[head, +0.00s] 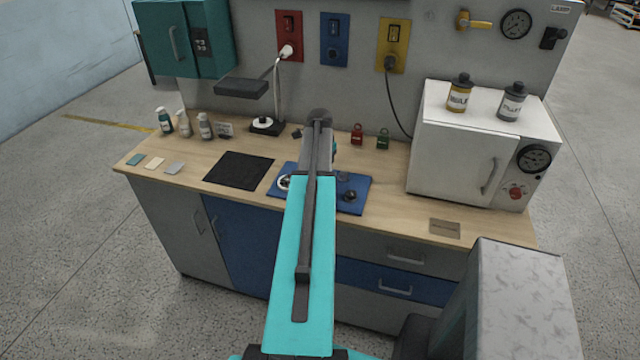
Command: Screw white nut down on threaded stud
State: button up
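A blue plate (361,182) lies on the wooden bench top, its middle covered by my arm. At its left side, a white round piece (283,182) shows beside my arm and is partly hidden; it looks like the white nut. A dark round piece (350,196) sits on the plate right of my arm. I cannot make out the threaded stud. My arm reaches forward over the plate. Its fingers are hidden behind the arm or too small to tell, so I cannot see whether they are open or hold anything.
A black mat (239,170) lies left of the plate. A white oven-like box (455,160) stands at the right with two cans on top.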

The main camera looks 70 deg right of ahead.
jog(key=o, duration=1.2)
jog(key=shift+c, duration=0.8)
jog(key=n, duration=1.2)
jog(key=shift+n, duration=0.4)
